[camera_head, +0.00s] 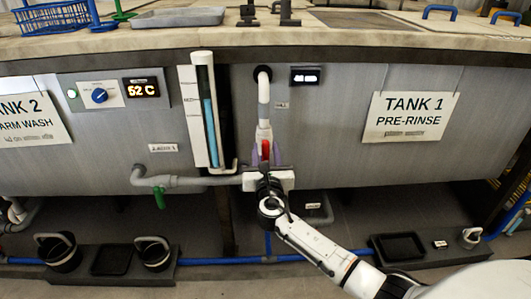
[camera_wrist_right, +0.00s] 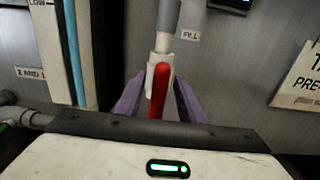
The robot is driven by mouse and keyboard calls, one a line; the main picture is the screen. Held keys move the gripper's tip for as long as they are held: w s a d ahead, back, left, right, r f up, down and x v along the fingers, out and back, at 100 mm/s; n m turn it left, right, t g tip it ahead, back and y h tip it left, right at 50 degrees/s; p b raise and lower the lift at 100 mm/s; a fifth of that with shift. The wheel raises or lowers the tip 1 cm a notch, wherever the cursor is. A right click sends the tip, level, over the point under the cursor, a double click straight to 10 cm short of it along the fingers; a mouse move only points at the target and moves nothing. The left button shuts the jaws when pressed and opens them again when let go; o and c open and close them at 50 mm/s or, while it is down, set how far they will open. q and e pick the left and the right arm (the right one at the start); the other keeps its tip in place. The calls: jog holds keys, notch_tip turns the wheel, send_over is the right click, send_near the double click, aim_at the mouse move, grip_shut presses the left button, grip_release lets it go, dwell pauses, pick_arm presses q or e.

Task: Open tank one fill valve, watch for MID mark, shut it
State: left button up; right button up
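The red valve handle (camera_head: 265,150) stands upright on the white fill pipe (camera_head: 263,90), beside a small FILL label (camera_wrist_right: 190,36). The red handle also shows in the right wrist view (camera_wrist_right: 160,90). My right gripper (camera_head: 266,158) has its purple fingers apart, one on each side of the handle; in the wrist view (camera_wrist_right: 158,100) gaps show between fingers and handle. The level gauge (camera_head: 188,110) holds a blue column (camera_head: 211,125), which in the wrist view reaches past the LOW mark (camera_wrist_right: 38,3). The other gauge marks are too small to read. My left gripper is out of view.
The TANK 1 PRE-RINSE sign (camera_head: 410,117) hangs to the right. A grey pipe with a green handle (camera_head: 159,198) runs left of my gripper. A small display (camera_head: 305,77) sits above right. Black trays (camera_head: 398,247) and buckets (camera_head: 58,252) stand low down.

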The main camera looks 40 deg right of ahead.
jog(key=shift+w+d, duration=0.15)
jog(key=shift+w, duration=0.05)
jog(key=shift+c, duration=0.2)
grip_shut()
